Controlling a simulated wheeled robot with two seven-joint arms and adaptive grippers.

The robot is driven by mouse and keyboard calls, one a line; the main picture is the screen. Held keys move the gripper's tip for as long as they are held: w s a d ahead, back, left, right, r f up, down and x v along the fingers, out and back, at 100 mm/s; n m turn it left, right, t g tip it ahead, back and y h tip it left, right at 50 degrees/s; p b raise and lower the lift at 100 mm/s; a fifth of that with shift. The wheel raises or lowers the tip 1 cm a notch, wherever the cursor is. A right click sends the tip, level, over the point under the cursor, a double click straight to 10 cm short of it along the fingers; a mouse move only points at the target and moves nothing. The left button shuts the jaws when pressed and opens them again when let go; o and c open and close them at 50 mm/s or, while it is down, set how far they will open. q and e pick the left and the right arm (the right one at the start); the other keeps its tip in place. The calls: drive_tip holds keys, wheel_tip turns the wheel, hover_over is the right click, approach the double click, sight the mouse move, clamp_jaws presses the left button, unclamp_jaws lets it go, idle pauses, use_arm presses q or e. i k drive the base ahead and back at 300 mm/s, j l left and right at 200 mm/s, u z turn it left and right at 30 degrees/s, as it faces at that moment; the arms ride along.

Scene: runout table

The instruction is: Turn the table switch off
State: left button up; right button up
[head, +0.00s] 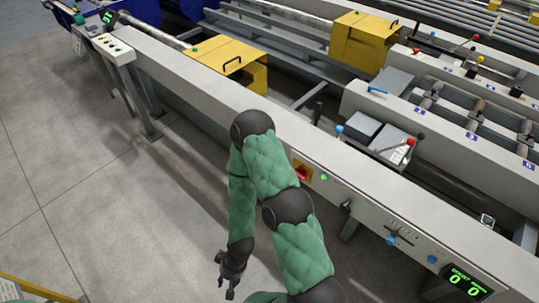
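A red switch on a yellow plate (301,172) sits on the face of the long grey table (185,82), partly beside my arm's sleeve. Its exact handle angle is too small to tell. A small green lamp (323,177) glows just right of it. My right arm hangs in front of the table, and my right gripper (224,289) is low over the floor, pointing down. Its fingers look spread and empty, well apart from the switch. My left gripper is not in view.
Right along the table face are a dark lever (346,204), a blue knob (390,240) and a display with green digits (467,280). Yellow boxes (225,63) stand on the machine behind. A control box (112,46) is at top left. The floor (110,210) at left is clear.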

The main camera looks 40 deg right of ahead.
sight(302, 173)
drive_tip(key=i+j, duration=0.1)
drive_tip(key=i, duration=1.85)
drive_tip(key=i+z, duration=0.1)
drive_tip(key=z, duration=0.35)
drive_tip(key=i+z, duration=0.1)
drive_tip(key=z, duration=0.35)
drive_tip(key=i+z, duration=0.1)
drive_tip(key=z, duration=0.35)
drive_tip(key=i+j+z, duration=0.1)
drive_tip(key=z, duration=2.55)
